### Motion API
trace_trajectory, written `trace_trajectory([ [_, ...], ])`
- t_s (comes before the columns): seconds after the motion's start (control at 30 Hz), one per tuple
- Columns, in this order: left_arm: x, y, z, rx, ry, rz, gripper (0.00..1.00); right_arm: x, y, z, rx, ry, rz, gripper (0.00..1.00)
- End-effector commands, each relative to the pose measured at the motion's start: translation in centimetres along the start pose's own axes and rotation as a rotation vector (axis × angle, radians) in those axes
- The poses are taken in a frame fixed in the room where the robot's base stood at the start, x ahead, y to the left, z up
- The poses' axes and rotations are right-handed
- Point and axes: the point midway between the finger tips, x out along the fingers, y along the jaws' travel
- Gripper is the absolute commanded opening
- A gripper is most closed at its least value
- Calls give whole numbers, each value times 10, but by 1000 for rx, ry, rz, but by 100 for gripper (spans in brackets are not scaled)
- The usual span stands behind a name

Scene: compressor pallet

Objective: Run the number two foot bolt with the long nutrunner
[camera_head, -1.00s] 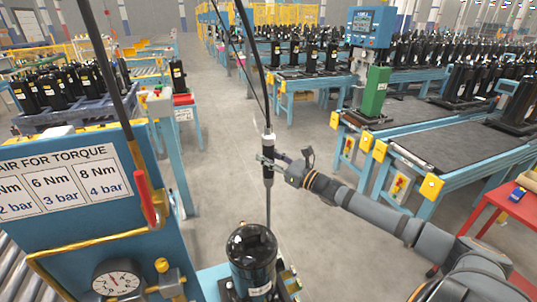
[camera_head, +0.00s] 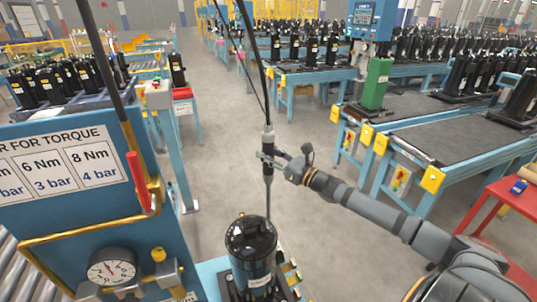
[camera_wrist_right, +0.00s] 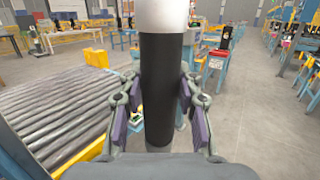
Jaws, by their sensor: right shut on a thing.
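The long nutrunner (camera_head: 267,190) hangs upright from a black hose in the head view, with a white top, a black body and a thin shaft pointing down. My right gripper (camera_head: 268,160) is shut on its black body; the wrist view shows the black grip (camera_wrist_right: 158,95) between both fingers. The shaft's lower end is beside or behind the black compressor (camera_head: 251,255), at the bottom of the head view. The compressor's foot bolts are hidden or too small to tell apart. My left gripper is not in view.
A blue torque panel (camera_head: 75,225) with a pressure gauge (camera_head: 111,268) and a red-handled lever (camera_head: 137,172) stands close on the left. Blue benches (camera_head: 440,150) with compressors are at the right, beside a red table (camera_head: 510,200). The grey floor between is open.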

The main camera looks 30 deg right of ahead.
Motion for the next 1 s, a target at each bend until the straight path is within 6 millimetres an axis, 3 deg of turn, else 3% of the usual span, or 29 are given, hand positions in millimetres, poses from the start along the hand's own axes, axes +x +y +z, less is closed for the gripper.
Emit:
trace_trajectory([
  [1.0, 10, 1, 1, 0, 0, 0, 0, -2, 0, -13, 1, -3, 2, 0],
])
